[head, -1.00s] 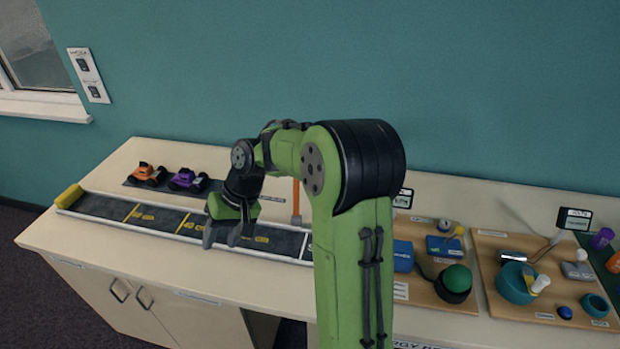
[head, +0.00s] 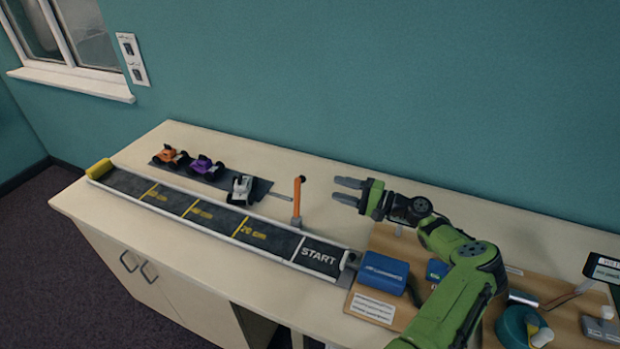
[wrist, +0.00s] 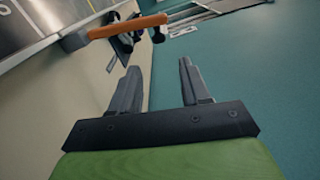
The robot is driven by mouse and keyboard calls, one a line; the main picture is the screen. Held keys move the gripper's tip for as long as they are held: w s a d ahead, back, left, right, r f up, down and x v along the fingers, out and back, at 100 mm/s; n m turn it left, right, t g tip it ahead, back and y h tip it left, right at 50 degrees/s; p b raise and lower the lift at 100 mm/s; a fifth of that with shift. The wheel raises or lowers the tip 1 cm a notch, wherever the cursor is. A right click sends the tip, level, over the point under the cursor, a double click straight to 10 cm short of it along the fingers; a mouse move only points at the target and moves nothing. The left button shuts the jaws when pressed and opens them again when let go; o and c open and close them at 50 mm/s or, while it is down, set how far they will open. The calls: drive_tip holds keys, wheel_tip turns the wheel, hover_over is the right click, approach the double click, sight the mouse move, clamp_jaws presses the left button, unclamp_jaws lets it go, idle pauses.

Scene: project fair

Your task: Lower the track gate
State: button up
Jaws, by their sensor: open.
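The track gate (head: 297,199) is an orange arm standing upright on a grey post at the track's back edge, near the START end. The track (head: 215,220) is a dark strip with yellow marks and pale rails. My gripper (head: 348,191) is open and empty, to the right of the gate and apart from it, with its fingers pointing left toward it. In the wrist view the orange gate arm (wrist: 128,27) lies across the top, beyond the fingertips of my gripper (wrist: 158,75).
Orange (head: 170,157), purple (head: 206,166) and white (head: 240,188) toy cars sit on a dark strip behind the track. A blue box (head: 383,274) stands on a wooden board right of START. The table between gate and wall is clear.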

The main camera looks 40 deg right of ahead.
sight(302, 182)
drive_tip(key=p+x, duration=0.1)
drive_tip(key=x, duration=1.1)
drive_tip(key=shift+a+f, duration=0.15)
drive_tip(key=shift+a, duration=0.15)
drive_tip(key=shift+c, duration=0.4)
clamp_jaws()
